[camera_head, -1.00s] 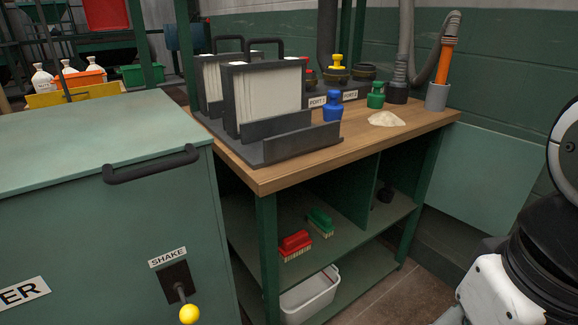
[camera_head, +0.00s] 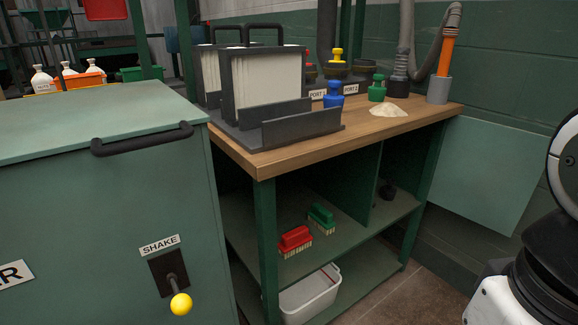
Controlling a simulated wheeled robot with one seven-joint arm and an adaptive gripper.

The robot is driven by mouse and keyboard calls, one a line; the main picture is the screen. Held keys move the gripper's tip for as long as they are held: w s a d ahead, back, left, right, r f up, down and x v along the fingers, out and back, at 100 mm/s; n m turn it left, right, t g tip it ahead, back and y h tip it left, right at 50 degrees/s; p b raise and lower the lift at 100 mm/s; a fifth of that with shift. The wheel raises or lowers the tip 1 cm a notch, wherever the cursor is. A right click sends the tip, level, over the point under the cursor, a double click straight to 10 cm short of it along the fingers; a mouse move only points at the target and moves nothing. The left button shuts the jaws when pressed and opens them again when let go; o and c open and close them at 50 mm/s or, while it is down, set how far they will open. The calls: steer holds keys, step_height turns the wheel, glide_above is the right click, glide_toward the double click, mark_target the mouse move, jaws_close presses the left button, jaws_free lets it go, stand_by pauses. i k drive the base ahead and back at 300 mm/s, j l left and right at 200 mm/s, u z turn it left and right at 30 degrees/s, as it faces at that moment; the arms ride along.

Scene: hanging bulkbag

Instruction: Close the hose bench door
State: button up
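The hose bench (camera_head: 262,170) has a wooden top and a dark green frame with open shelves. Its door (camera_head: 482,172), a flat pale green panel, stands swung out at the bench's right end, so the front of the shelves is uncovered.
A green cabinet (camera_head: 95,220) with a dark bar handle and a yellow-knobbed SHAKE lever (camera_head: 180,303) stands at the left. A red brush (camera_head: 295,239) and a green brush (camera_head: 321,217) lie on the shelf, above a white bin (camera_head: 310,292). Floor shows at lower right.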

mark_target(486, 173)
steer(key=i+l+u, duration=0.15)
steer(key=l, duration=0.3)
steer(key=i+l+u, duration=0.2)
steer(key=l, duration=0.25)
steer(key=i+l+u, duration=0.15)
steer(key=l, duration=0.35)
steer(key=i+l+u, duration=0.15)
steer(key=l, duration=0.4)
steer(key=i+l+u, duration=0.2)
steer(key=l, duration=0.3)
steer(key=l+u, duration=0.15)
steer(key=l, duration=0.4)
steer(key=i, duration=0.05)
